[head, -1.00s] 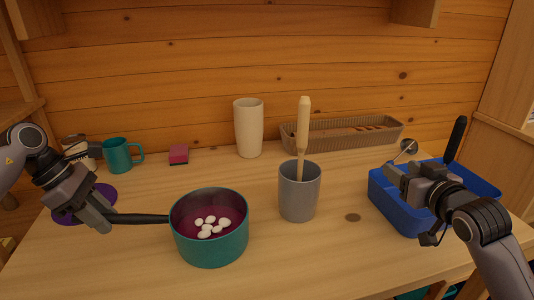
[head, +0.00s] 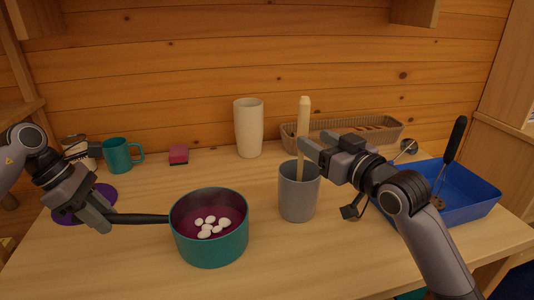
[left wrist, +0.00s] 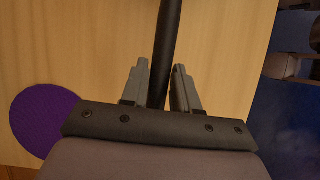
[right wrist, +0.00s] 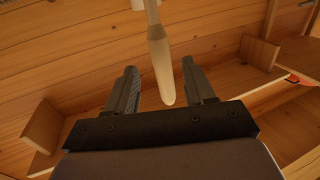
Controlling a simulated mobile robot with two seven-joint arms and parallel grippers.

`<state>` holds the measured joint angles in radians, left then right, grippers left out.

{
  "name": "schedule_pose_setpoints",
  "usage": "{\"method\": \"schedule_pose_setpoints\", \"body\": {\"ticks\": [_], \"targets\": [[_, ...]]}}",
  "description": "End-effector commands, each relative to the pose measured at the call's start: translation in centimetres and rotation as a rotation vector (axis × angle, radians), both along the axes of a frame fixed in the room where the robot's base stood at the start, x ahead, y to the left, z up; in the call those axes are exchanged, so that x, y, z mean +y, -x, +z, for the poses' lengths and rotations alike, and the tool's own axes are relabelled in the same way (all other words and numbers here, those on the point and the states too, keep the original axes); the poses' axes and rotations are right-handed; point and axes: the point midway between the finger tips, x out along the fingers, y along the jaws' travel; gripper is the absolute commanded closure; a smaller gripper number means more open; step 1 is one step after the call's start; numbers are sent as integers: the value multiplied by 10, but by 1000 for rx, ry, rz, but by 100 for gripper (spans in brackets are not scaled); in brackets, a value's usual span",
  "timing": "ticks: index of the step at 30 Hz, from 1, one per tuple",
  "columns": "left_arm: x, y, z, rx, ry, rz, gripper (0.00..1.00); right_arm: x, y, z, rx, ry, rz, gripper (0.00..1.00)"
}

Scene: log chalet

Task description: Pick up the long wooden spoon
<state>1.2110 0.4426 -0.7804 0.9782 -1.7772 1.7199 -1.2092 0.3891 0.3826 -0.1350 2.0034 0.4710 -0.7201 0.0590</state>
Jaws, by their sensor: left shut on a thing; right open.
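The long wooden spoon (head: 303,118) stands upright in a grey cup (head: 298,196), its pale thick handle end up and its lower end hidden inside. My right gripper (head: 306,152) is open beside the handle, just above the cup's rim. In the right wrist view the spoon (right wrist: 161,65) shows between and beyond the open fingers (right wrist: 165,90). My left gripper (head: 103,217) is shut on the black handle (head: 140,218) of a teal pot (head: 212,247). The handle also runs between the fingers in the left wrist view (left wrist: 167,50).
The pot holds several white pieces. A blue bin (head: 468,209) with a black-handled utensil (head: 454,140) stands at right. A cream vase (head: 249,128), wicker tray (head: 340,137), pink sponge (head: 178,154) and teal mug (head: 118,156) line the back. A purple mat (head: 70,215) lies left.

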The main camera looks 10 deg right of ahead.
Motion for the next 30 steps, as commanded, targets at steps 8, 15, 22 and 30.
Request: {"method": "schedule_pose_setpoints", "body": {"ticks": [8, 15, 22, 30], "targets": [[0, 0, 0, 0, -1, 0, 100, 10, -25, 3, 0, -3, 0, 46], [0, 0, 0, 0, -1, 0, 100, 18, -47, 3, 1, -2, 0, 46], [0, 0, 0, 0, -1, 1, 100, 18, -50, 3, 0, 0, 0, 46], [0, 0, 0, 0, -1, 0, 100, 18, -50, 3, 1, -1, 0, 100]]}}
